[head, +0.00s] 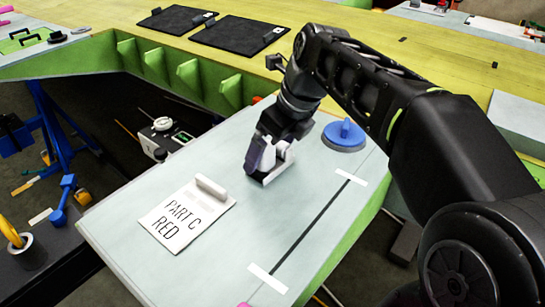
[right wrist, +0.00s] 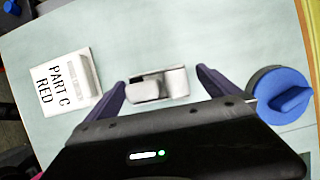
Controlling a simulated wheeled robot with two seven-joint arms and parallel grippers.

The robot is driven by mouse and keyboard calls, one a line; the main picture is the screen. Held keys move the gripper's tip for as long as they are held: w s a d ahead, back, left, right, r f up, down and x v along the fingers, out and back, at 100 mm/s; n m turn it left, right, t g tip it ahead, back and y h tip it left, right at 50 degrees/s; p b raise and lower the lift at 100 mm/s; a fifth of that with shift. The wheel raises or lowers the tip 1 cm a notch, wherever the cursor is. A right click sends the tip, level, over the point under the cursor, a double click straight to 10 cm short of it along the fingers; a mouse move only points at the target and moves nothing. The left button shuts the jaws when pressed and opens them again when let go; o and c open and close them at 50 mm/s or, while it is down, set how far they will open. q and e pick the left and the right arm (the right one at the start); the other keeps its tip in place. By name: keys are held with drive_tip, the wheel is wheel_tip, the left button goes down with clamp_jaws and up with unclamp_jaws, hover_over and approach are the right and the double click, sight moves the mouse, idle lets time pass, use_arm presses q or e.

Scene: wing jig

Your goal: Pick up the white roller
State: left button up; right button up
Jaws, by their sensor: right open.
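The white roller (right wrist: 174,82), a small white and grey piece with a rounded part, lies on the pale tabletop. In the right wrist view it sits between the two purple fingers of my right gripper (right wrist: 160,76), which stand apart with a gap on each side of it. In the head view my right gripper (head: 264,164) points down over the roller (head: 283,155) and partly hides it. The gripper is open and holds nothing. My left gripper is not in view.
A card reading "PART C RED" (head: 180,222) lies to the left with a white cylinder (head: 211,187) on its edge. A black strip (head: 310,222) with white ends crosses the board. The front middle is clear.

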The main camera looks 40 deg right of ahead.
drive_tip(key=shift+c, duration=0.3)
drive_tip(key=c, duration=1.5)
